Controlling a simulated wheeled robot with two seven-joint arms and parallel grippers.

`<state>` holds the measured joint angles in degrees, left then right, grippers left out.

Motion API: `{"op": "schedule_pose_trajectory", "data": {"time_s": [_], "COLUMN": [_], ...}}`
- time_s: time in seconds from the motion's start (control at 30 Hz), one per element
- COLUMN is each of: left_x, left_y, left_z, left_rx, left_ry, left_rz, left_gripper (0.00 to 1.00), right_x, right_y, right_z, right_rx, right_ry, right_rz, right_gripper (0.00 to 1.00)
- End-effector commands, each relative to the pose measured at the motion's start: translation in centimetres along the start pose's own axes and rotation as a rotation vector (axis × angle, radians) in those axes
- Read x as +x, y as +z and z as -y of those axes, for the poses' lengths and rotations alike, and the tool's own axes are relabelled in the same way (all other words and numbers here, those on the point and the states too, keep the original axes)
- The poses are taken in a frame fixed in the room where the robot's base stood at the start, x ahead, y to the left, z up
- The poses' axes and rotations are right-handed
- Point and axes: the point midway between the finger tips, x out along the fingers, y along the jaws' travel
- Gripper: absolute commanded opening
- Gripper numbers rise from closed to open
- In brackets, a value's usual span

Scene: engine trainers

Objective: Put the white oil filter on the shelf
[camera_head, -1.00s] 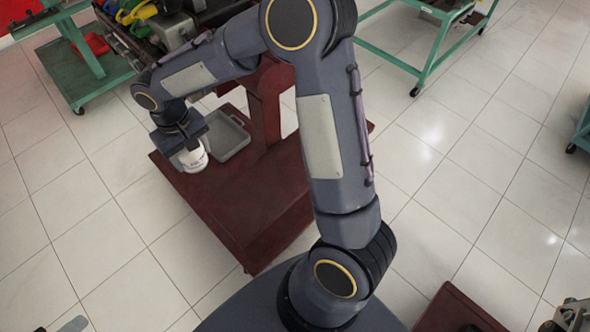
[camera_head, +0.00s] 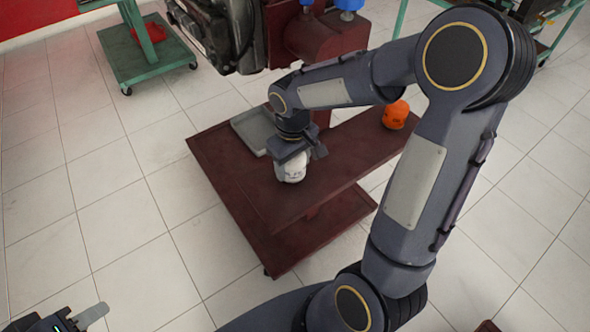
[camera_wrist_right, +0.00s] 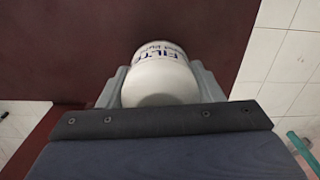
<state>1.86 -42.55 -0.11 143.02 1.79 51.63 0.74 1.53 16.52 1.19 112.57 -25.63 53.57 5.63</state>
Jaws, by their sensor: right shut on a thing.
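The white oil filter (camera_head: 292,167) has dark lettering and hangs under my right gripper (camera_head: 293,158) in the head view. In the right wrist view the filter (camera_wrist_right: 160,78) sits between the two grey fingers of the right gripper (camera_wrist_right: 160,88), which is shut on it. The filter is over the dark red upper shelf board (camera_head: 338,160) of the stand; I cannot tell whether it touches the board. My left gripper (camera_head: 88,316) is at the bottom left corner, partly cut off, with one finger clearly showing, away from the stand.
An orange filter (camera_head: 396,114) stands at the far right end of the upper board. A grey tray (camera_head: 252,128) lies on the stand left of the right gripper. The lower red platform (camera_head: 235,215) is bare in front. An engine (camera_head: 215,35) stands behind; a green cart (camera_head: 150,65) is at back left.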

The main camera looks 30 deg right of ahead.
Motion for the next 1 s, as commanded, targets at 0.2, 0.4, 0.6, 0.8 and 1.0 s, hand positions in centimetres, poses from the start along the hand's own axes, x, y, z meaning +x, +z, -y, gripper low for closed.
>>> {"op": "schedule_pose_trajectory", "data": {"time_s": [0.2,0.4,0.6,0.8,1.0], "left_x": [0.6,0.5,0.8,0.7,0.7], "left_y": [0.3,0.3,0.4,0.4,0.4], "left_z": [0.3,0.2,0.3,0.3,0.3], "left_rx": [0.0,0.0,0.0,0.0,0.0], "left_ry": [0.0,0.0,0.0,0.0,0.0], "left_rz": [0.0,0.0,0.0,0.0,0.0], "left_gripper": [0.36,0.36,0.36,0.36,0.36], "right_x": [2.9,2.9,3.2,3.2,3.1], "right_y": [0.0,0.0,0.0,0.0,0.0], "right_z": [0.0,0.0,0.0,0.0,0.0], "right_rx": [0.0,0.0,0.0,0.0,0.0], "right_ry": [0.0,0.0,0.0,0.0,0.0], "right_rz": [0.002,0.0,0.001,0.001,0.001], "right_gripper": [0.3,0.3,0.64,0.81,0.81]}}
